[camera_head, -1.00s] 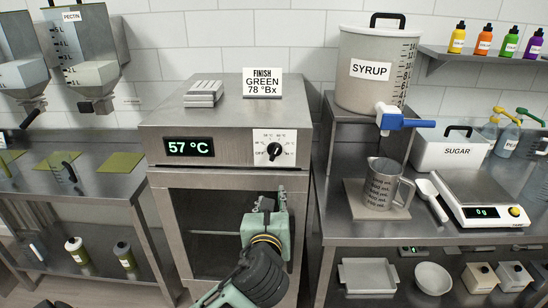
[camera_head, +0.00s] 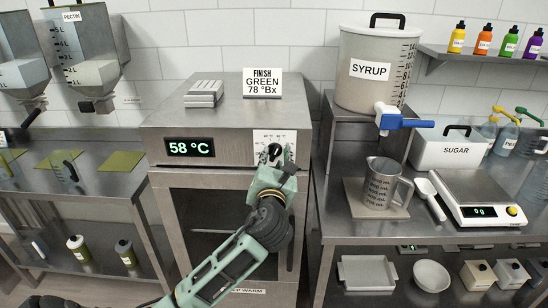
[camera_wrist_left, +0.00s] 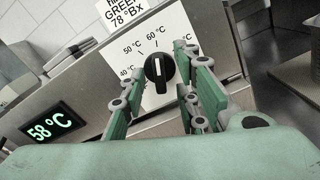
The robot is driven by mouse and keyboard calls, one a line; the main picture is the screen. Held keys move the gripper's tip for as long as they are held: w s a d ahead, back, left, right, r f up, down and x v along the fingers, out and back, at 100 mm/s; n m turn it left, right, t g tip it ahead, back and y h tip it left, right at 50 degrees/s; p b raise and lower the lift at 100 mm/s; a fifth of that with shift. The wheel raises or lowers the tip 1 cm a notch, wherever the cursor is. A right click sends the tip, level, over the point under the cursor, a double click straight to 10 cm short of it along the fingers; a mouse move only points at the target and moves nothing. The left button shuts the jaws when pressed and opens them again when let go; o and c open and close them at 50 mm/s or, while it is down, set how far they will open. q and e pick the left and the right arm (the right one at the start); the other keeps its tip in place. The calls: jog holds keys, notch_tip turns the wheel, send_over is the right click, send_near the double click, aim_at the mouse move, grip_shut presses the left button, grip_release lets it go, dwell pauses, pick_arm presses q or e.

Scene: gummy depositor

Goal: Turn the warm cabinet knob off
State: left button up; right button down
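The warm cabinet (camera_head: 225,125) stands in the middle with a display (camera_head: 190,147) reading 58 °C. Its black knob (camera_wrist_left: 158,72) sits on a white dial plate in the left wrist view, with the white pointer line near 60 °C. My left gripper (camera_head: 276,155) is in front of the knob in the head view and partly covers it. In the left wrist view its green fingers (camera_wrist_left: 158,85) are open, one to each side of the knob, with gaps between them and the knob. My right gripper is not clearly in view.
A card reading FINISH GREEN 78 °Bx (camera_head: 263,83) and a small grey block stack (camera_head: 204,93) stand on the cabinet. To the right are a syrup pot (camera_head: 365,80) with a blue tap, a jug (camera_head: 382,185) and a scale (camera_head: 480,200). Pectin hoppers (camera_head: 85,45) hang at left.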

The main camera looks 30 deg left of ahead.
pick_arm(q)
jog(key=shift+c, duration=0.4)
grip_shut()
